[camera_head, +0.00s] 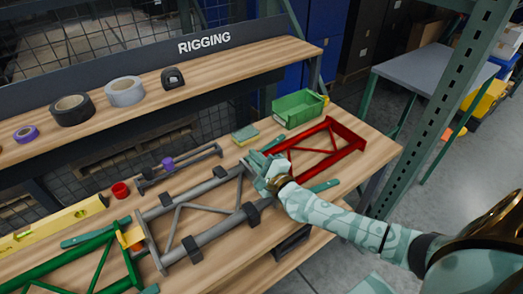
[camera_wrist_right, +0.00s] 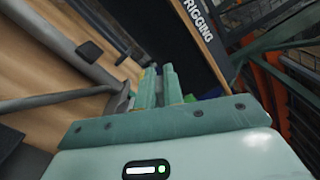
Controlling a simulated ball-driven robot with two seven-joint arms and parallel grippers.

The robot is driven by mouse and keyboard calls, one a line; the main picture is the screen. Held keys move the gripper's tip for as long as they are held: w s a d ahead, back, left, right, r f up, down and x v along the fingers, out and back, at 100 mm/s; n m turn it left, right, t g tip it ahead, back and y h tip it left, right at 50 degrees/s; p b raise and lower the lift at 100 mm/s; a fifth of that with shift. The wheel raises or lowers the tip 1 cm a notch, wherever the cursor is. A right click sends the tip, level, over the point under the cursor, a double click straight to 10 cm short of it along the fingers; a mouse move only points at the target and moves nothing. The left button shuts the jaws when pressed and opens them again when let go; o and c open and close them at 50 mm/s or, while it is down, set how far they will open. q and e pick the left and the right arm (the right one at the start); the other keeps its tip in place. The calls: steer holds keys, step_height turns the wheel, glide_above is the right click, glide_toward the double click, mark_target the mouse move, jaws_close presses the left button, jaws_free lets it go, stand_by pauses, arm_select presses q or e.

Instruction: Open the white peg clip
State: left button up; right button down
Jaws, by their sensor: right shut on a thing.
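My right gripper (camera_head: 262,172) is at the joint between the grey truss (camera_head: 205,232) and the red truss (camera_head: 345,137) on the wooden bench. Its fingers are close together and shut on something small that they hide. In the right wrist view the fingers (camera_wrist_right: 160,88) point past the end of the grey truss (camera_wrist_right: 90,52). I cannot make out a white peg clip in either view; the hand covers the joint. My left gripper is not in view.
A green bin (camera_head: 298,103) stands behind the red truss. A green truss (camera_head: 70,262) and a yellow level (camera_head: 55,222) lie at the left. A shelf with tape rolls (camera_head: 125,92) runs along the back. A teal bar (camera_head: 325,186) lies at the bench's front.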

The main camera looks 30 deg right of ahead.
steer(key=shift+s+a+f+n+p, duration=0.1)
steer(key=shift+a+f+n+p, duration=0.4)
steer(key=shift+n, duration=0.9)
steer(key=shift+a+f+n+p, duration=0.15)
steer(key=shift+a+n+p, duration=0.6)
steer(key=shift+n, duration=0.65)
steer(key=shift+s+a+f+n+p, duration=0.1)
steer(key=shift+a+f+n+p, duration=0.4)
steer(key=shift+n, duration=0.9)
steer(key=shift+a+r, duration=0.1)
steer(key=shift+a, duration=0.05)
steer(key=c, duration=1.5)
jaws_free()
steer(key=s, duration=0.5)
steer(key=s+d+p, duration=0.1)
steer(key=s, duration=0.4)
steer(key=s+p, duration=0.1)
steer(key=s, duration=0.5)
steer(key=shift+s+d, duration=0.1)
steer(key=shift+d, duration=0.05)
